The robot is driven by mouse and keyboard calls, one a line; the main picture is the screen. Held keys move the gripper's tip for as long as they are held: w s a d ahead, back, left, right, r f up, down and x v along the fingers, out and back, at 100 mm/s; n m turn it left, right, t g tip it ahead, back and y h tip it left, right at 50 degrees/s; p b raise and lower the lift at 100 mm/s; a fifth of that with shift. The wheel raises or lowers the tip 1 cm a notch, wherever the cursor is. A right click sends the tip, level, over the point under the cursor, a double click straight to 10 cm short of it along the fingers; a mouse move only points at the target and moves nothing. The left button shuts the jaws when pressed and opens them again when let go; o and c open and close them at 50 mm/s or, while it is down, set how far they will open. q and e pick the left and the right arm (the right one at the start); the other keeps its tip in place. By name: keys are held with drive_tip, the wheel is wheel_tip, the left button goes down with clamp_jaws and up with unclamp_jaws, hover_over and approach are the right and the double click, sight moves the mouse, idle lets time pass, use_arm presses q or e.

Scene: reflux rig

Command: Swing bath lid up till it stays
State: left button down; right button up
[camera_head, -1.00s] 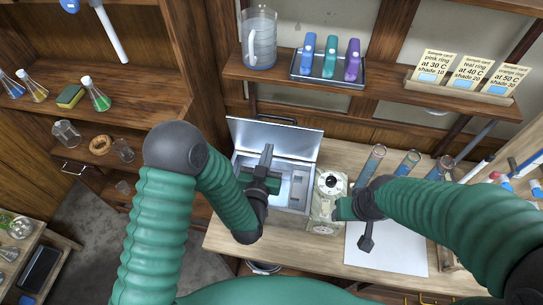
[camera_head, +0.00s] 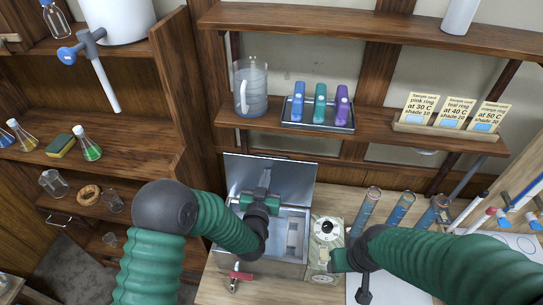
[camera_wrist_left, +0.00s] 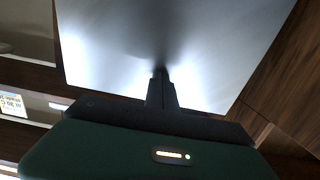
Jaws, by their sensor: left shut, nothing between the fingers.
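The bath lid (camera_head: 293,181), a pale metal panel, stands raised at the back of the open metal bath (camera_head: 290,232). My left gripper (camera_head: 264,180) is shut and empty, in front of the lid's inner face. In the left wrist view the shut fingertips (camera_wrist_left: 160,75) point at the lid (camera_wrist_left: 190,35), which fills the upper middle; I cannot tell if they touch it. The left arm hides part of the bath. My right gripper (camera_head: 363,292) hangs low over the white sheet, right of the bath; its jaw opening is unclear.
A control box with a black dial (camera_head: 327,228) stands right of the bath. Test tubes (camera_head: 401,208) stand further right. A shelf above holds a jug (camera_head: 250,88), a tray of coloured items (camera_head: 318,113) and sample cards (camera_head: 453,112). A red-handled tap (camera_head: 238,277) is at the bath's front.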

use_arm(q)
drive_tip(key=s+a+r+p, duration=0.1)
drive_tip(key=s+r+p, duration=0.1)
drive_tip(key=s, duration=0.5)
drive_tip(key=shift+s+a+r, duration=0.15)
drive_tip(key=shift+s+r, duration=0.15)
drive_tip(key=shift+r, duration=0.2)
